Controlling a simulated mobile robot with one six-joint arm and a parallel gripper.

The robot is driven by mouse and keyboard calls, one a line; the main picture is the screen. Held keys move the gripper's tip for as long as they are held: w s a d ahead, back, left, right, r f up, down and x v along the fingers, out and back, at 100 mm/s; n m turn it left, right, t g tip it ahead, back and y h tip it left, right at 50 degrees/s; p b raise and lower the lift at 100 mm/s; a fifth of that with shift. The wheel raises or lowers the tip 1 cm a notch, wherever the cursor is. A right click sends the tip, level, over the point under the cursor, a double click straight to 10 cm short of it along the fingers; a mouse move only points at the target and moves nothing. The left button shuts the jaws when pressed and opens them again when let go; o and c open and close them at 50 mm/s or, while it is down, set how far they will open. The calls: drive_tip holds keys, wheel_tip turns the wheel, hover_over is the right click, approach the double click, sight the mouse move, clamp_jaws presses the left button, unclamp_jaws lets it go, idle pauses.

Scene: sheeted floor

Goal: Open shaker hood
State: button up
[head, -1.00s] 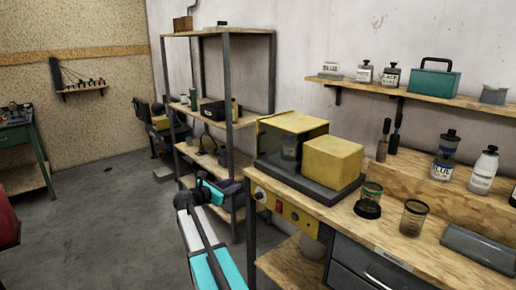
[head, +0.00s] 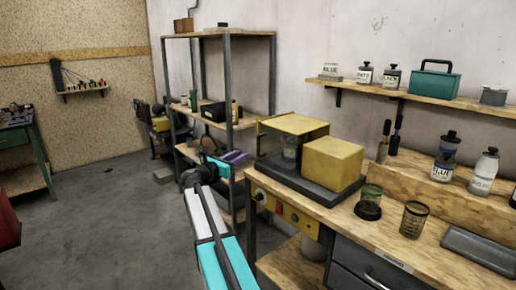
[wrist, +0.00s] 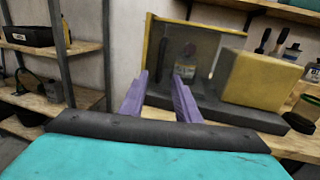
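The shaker stands on the workbench, with a dark base (head: 290,180), a yellow-edged hood (head: 300,126) on its left part and a yellow block-shaped housing (head: 334,162) on its right. The hood is down over a jar (head: 291,147), which shows through its see-through side. In the wrist view, the hood (wrist: 150,45) is ahead, with the jar behind the fingertips. My gripper (head: 236,157) is left of the shaker in the head view, apart from it. Its two purple fingers (wrist: 160,82) are spread with nothing between them.
Control buttons (head: 279,208) sit on the bench front below the shaker. Two glass cups (head: 414,219) stand right of it. A metal shelf rack (head: 229,100) stands behind and left of my arm. A wall shelf (head: 420,95) holds bottles and a green toolbox (head: 435,80).

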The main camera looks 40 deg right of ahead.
sight(258, 147)
drive_tip(key=d, duration=0.4)
drive_tip(key=w+d+p, duration=0.1)
drive_tip(key=d, duration=0.7)
drive_tip(key=shift+w+d, duration=0.3)
drive_tip(key=shift+d, duration=0.05)
drive_tip(key=shift+c, duration=0.4)
